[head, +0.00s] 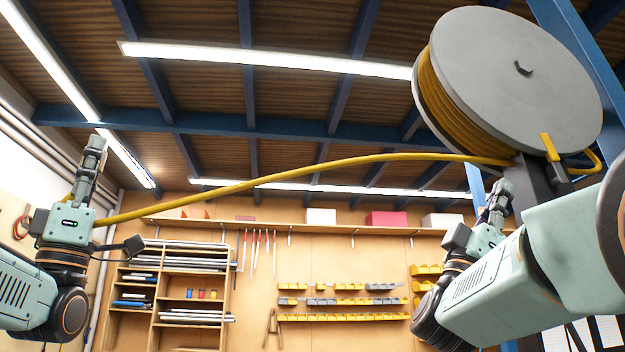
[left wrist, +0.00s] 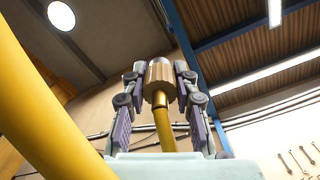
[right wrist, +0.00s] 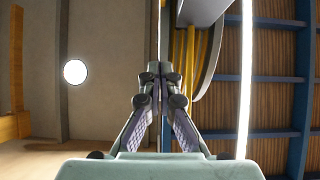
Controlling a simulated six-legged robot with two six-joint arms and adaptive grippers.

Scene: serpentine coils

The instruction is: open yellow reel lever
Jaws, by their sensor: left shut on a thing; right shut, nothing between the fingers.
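The hose reel (head: 515,75) with grey discs is at the upper right of the head view, wound with yellow hose (head: 300,171). The yellow lever (head: 549,147) is a short bar at the reel's lower rim, by its dark bracket. My right gripper (head: 503,188) is shut and empty below and left of the lever; its closed tips (right wrist: 160,72) show in the right wrist view, with the reel (right wrist: 212,55) beyond. My left gripper (head: 94,145) is at the far left. It is shut on the brass hose end (left wrist: 160,76) in the left wrist view.
The hose spans from the reel to my left gripper across the open middle. A blue post (head: 570,40) stands behind the reel. A shelf (head: 300,228), a wooden rack (head: 178,285) and yellow bins (head: 340,317) are on the back wall.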

